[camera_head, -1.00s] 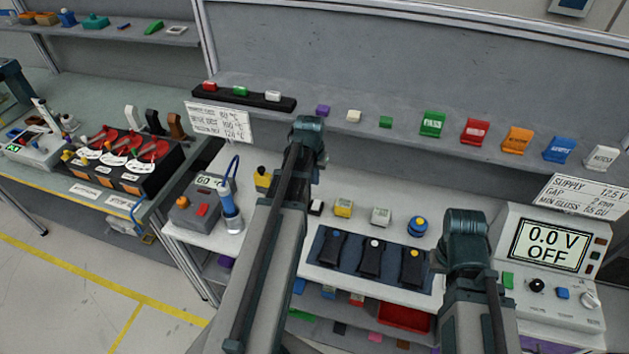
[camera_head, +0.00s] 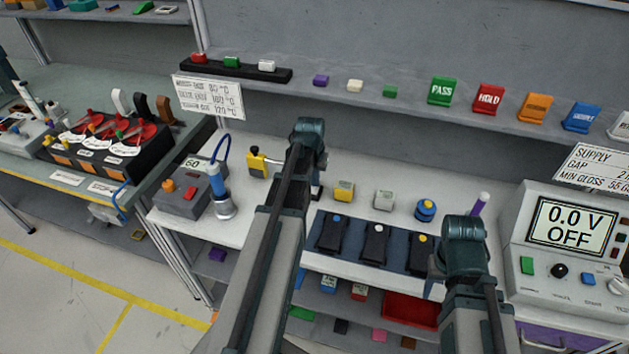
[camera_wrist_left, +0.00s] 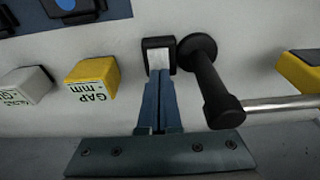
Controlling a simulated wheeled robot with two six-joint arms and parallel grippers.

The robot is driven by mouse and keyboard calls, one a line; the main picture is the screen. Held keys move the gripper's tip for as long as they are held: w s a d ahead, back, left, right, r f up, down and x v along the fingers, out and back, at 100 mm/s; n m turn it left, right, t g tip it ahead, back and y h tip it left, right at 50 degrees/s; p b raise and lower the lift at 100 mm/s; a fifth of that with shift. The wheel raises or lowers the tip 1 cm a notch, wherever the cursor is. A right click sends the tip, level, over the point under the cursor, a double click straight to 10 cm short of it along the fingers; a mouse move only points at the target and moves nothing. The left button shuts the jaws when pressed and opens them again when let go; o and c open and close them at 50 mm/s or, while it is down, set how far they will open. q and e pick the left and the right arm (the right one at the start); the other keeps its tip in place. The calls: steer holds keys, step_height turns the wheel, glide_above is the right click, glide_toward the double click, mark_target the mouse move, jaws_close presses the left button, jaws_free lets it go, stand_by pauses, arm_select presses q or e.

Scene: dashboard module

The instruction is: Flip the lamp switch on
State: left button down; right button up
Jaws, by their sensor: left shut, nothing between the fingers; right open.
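In the left wrist view a small black switch housing with a white rocker (camera_wrist_left: 158,60) stands on the light bench top. It looks like the lamp switch. My left gripper (camera_wrist_left: 160,82) is shut and empty, with its blue fingertips at the near edge of the rocker; I cannot tell whether they touch it. A black post with a rounded end (camera_wrist_left: 208,80) stands just right of the switch. In the head view my left arm largely hides the switch. My right gripper (camera_head: 434,284) is open, low by the bench's front edge, and mostly hidden by its own arm.
A yellow GAP block (camera_wrist_left: 92,80) is left of the switch. A dark tray (camera_head: 348,254) with several black devices lies right of my left arm. The power supply (camera_head: 568,245) reads 0.0 V OFF. A grey box (camera_head: 186,190) and a blue-white tool (camera_head: 219,190) stand left.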

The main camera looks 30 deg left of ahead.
arm_select(q)
steer(key=shift+w+f, duration=0.1)
steer(key=shift+w, duration=0.1)
steer(key=shift+g, duration=0.3)
steer(key=shift+s, duration=0.25)
steer(key=shift+s, duration=0.1)
steer(key=shift+s+d, duration=0.2)
steer(key=shift+s, duration=0.45)
steer(key=shift+w, duration=0.1)
